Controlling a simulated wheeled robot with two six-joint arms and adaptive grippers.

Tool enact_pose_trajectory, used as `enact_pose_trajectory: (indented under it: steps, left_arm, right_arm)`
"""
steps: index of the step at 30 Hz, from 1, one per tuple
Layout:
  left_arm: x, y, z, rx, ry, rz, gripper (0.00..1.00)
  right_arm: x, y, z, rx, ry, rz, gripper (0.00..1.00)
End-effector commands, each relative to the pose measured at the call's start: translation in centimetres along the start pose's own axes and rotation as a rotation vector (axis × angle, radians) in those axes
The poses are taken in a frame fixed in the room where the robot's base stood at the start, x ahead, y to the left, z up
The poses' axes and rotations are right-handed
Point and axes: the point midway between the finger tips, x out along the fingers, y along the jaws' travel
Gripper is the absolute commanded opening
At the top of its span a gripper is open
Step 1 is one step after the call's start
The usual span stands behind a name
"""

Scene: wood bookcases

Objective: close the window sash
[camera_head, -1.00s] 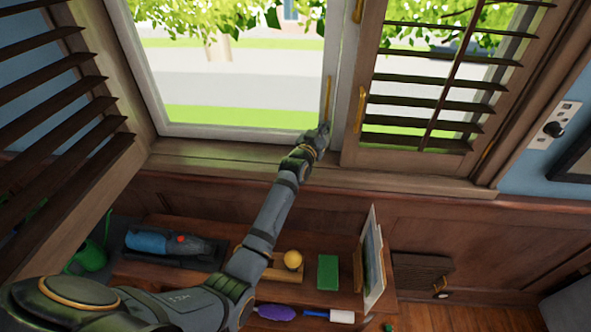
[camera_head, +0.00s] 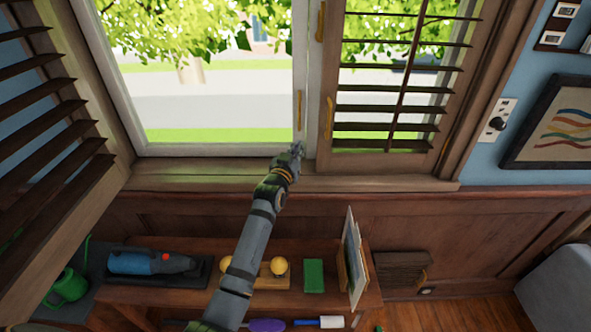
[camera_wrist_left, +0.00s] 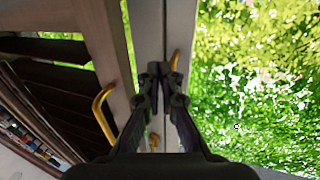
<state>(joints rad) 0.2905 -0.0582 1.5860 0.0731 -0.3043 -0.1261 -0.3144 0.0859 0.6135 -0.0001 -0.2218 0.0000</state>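The window sash (camera_head: 139,90) is a white-framed pane in the wooden window opening, with trees and a street behind the glass. Its slim yellow handle (camera_head: 299,108) stands upright on the right stile. My left gripper (camera_head: 298,148) is at the sash's lower right corner, just below the handle. In the left wrist view the gripper (camera_wrist_left: 160,68) has its fingertips together in front of the pale stiles, with no object seen between them. Parts of the handle (camera_wrist_left: 175,60) show behind it. Whether the tips touch the frame is unclear. My right gripper is out of view.
Louvred shutters flank the window at left (camera_head: 45,150) and right (camera_head: 395,90); the right one has its own yellow handle (camera_head: 329,117). Below, a wooden shelf (camera_head: 130,296) holds a blue tool (camera_head: 148,262), yellow balls and a green block (camera_head: 314,275).

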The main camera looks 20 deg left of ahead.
Motion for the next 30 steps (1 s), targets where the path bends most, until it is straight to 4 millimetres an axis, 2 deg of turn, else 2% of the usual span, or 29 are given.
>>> enact_pose_trajectory:
  steps: [1,4,9,12,14,20,22,23,26,27,30]
  left_arm:
    - [-1.0,0.4,0.6,-0.001,-0.004,0.001,0.0]
    - [-2.9,1.0,0.7,-0.004,-0.006,0.001,0.0]
    - [-5.5,1.9,0.5,-0.003,-0.006,0.001,0.0]
    - [-6.3,2.1,0.4,-0.002,-0.006,0.0,0.0]
    - [-6.5,2.2,0.4,-0.001,-0.007,0.0,0.0]
    - [-6.6,2.2,0.3,0.0,-0.008,0.0,0.0]
    - [-6.9,2.0,1.0,0.003,-0.03,0.002,0.0]
    - [-7.3,1.9,1.7,0.005,-0.054,0.004,0.0]
    - [-10.4,1.0,6.0,0.021,-0.215,0.014,0.0]
    - [-12.5,0.5,8.2,0.028,-0.308,0.017,0.0]
    - [-18.4,-0.6,13.1,0.047,-0.546,0.019,0.0]
  right_arm:
    - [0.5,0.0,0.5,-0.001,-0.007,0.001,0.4]
    - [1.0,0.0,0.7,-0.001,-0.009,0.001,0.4]
    - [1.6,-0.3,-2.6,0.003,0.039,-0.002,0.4]
    - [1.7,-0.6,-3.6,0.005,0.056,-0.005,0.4]
    - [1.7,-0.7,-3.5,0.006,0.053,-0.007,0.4]
    - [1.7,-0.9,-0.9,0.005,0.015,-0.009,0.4]
    - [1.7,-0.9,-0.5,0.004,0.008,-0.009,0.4]
    - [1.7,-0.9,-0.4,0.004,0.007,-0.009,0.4]
    - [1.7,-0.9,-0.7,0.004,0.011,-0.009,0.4]
    - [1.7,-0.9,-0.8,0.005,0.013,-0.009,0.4]
    - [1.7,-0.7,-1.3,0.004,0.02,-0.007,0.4]
